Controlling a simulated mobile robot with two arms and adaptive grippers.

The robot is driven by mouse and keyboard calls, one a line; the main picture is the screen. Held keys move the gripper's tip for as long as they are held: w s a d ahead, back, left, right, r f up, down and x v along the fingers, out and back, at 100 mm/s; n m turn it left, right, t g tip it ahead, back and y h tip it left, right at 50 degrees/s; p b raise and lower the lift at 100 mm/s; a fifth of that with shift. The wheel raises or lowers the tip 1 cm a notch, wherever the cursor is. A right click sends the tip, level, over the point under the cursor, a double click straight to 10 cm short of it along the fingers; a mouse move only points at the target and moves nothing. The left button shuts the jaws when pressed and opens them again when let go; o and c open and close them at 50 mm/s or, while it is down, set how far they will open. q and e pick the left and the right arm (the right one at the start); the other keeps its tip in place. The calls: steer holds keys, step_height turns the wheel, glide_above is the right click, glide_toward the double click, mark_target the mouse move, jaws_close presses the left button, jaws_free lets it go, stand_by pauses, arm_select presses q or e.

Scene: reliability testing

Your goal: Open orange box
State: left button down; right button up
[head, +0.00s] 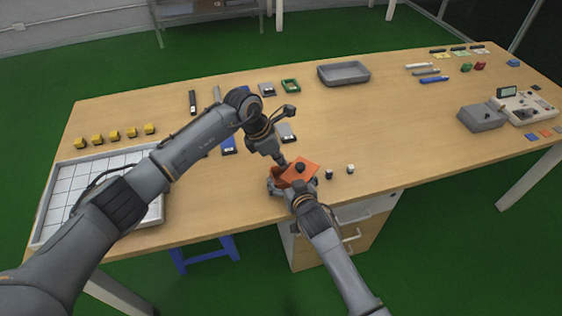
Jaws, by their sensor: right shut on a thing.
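The orange box (292,178) sits near the front edge of the table, and its orange top looks tilted. A dark round knob (300,167) shows on that top. My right gripper (288,185) comes from the front and is shut on the orange box, partly hiding its near side. My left gripper (283,160) points down just behind the box, close to its far left edge. Its fingers are small and dark, so I cannot tell whether they touch the box or are open or shut.
Small black and white blocks (350,169) stand right of the box. A white gridded tray (62,200) and several yellow blocks (115,136) are at the left. A grey tray (344,72) is at the back; grey devices (482,117) are at the right. The table's centre right is clear.

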arm_select(q)
steer(key=shift+a, duration=0.1)
arm_select(e)
steer(key=o, duration=1.3)
arm_select(q)
step_height(320, 180, up, 4)
steer(key=shift+f, duration=0.1)
arm_select(e)
steer(key=shift+o, duration=0.2)
steer(key=shift+r, duration=0.1)
steer(key=v, duration=1.2)
steer(key=shift+a, duration=0.1)
